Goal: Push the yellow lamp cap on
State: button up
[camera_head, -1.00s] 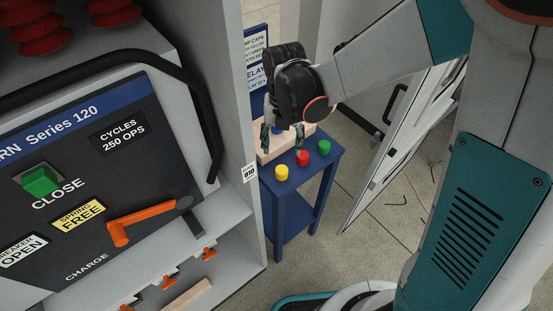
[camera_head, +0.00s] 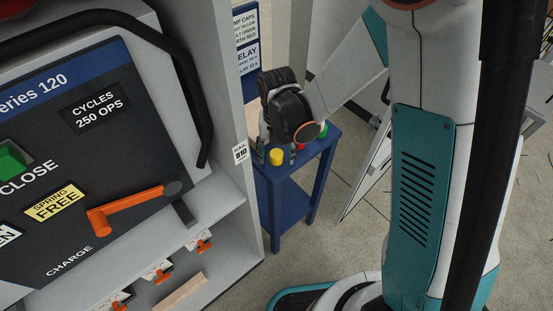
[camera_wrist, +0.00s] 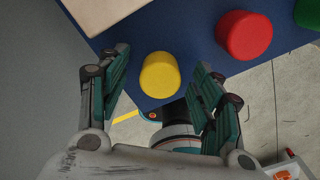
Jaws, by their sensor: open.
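The yellow lamp cap (camera_head: 277,157) stands on the blue table (camera_head: 290,175) near its front left corner. In the wrist view the yellow cap (camera_wrist: 160,74) shows between the fingertips, with a gap on each side. My gripper (camera_head: 277,155) is open and over the table, its fingers pointing down around the cap's place. In the wrist view my gripper (camera_wrist: 160,70) has its two teal finger pads spread apart, holding nothing. I cannot tell how far above the cap the fingertips are.
A red cap (camera_wrist: 244,35) stands right of the yellow one, and a green cap (camera_wrist: 309,12) beyond it. A light wooden block (camera_wrist: 105,12) lies on the table. The switchgear cabinet (camera_head: 225,207) stands close at left, with an orange charge handle (camera_head: 135,205).

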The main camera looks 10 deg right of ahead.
jog(key=shift+f, duration=0.3)
jog(key=shift+r, duration=0.1)
jog(key=c, duration=1)
